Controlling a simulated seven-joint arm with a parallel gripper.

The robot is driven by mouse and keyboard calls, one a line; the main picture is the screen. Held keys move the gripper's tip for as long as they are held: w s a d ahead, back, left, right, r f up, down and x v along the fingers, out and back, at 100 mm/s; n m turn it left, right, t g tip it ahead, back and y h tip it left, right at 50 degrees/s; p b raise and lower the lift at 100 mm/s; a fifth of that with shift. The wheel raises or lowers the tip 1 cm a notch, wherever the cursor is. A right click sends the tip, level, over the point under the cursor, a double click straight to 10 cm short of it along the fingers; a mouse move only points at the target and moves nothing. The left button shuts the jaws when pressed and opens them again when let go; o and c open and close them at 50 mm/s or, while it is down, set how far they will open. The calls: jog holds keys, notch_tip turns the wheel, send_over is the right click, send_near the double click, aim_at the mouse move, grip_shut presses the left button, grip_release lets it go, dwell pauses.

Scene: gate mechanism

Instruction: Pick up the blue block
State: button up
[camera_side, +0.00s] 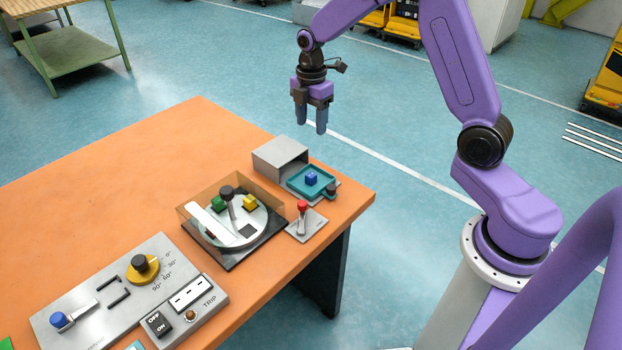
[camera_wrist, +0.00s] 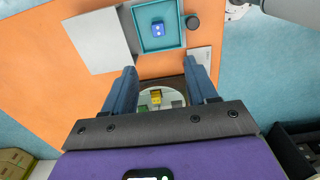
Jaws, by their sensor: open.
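The blue block (camera_side: 311,178) sits in a teal tray (camera_side: 296,187) at the table's back right corner. In the wrist view the blue block (camera_wrist: 158,29) lies inside the square teal tray (camera_wrist: 143,44), ahead of my fingertips, with bare tray floor around it. My gripper (camera_side: 311,118) is above the table level, up and apart from the block, with its fingers pointing down. It is open and empty; in the wrist view my gripper (camera_wrist: 163,80) shows a wide gap between its two blue fingers.
A grey box (camera_side: 281,157) stands directly behind the tray. A lever with a red knob (camera_side: 303,205) and a round turntable with a clear wall, holding a green block (camera_side: 218,202) and a yellow block (camera_side: 250,202), stand nearby. A control panel (camera_side: 110,300) lies front left.

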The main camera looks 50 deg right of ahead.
send_over(311, 174)
jog(key=f, duration=1.2)
jog(key=shift+s+a, duration=0.2)
jog(key=shift+s, duration=0.05)
jog(key=shift+w+d+f, duration=0.1)
jog(key=shift+f, duration=1.2)
jog(key=shift+w+f, duration=0.1)
jog(key=shift+f, duration=1.2)
grip_shut()
